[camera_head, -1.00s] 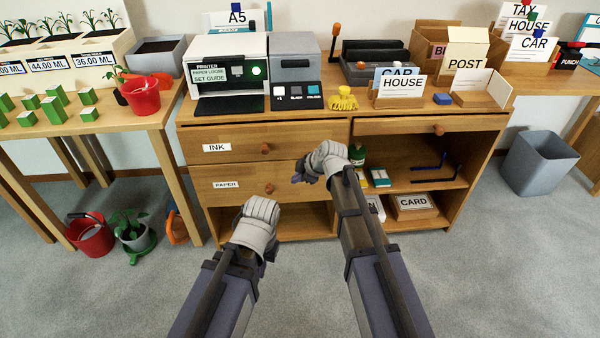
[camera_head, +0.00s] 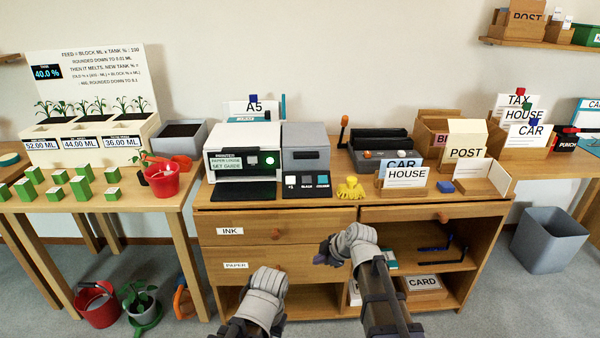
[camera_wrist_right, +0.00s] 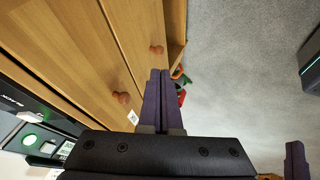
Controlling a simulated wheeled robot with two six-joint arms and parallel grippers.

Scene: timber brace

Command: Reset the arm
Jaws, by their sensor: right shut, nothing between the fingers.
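My right gripper (camera_head: 326,258) is in front of the wooden desk, over the right end of the drawer marked PAPER (camera_head: 236,265). In the right wrist view its two dark fingers (camera_wrist_right: 161,75) lie together, shut with nothing between them. Two round drawer knobs (camera_wrist_right: 122,97) show beside the fingers there. My left arm's grey wrist (camera_head: 262,295) is at the bottom middle of the head view, in front of the lower drawer. The left gripper's fingers are hidden behind it.
The desk (camera_head: 330,204) carries a printer (camera_head: 243,150), a grey machine (camera_head: 306,158) and card holders. An open shelf with a CARD box (camera_head: 424,283) is at lower right. A plant table (camera_head: 180,200) stands left, a grey bin (camera_head: 549,240) right.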

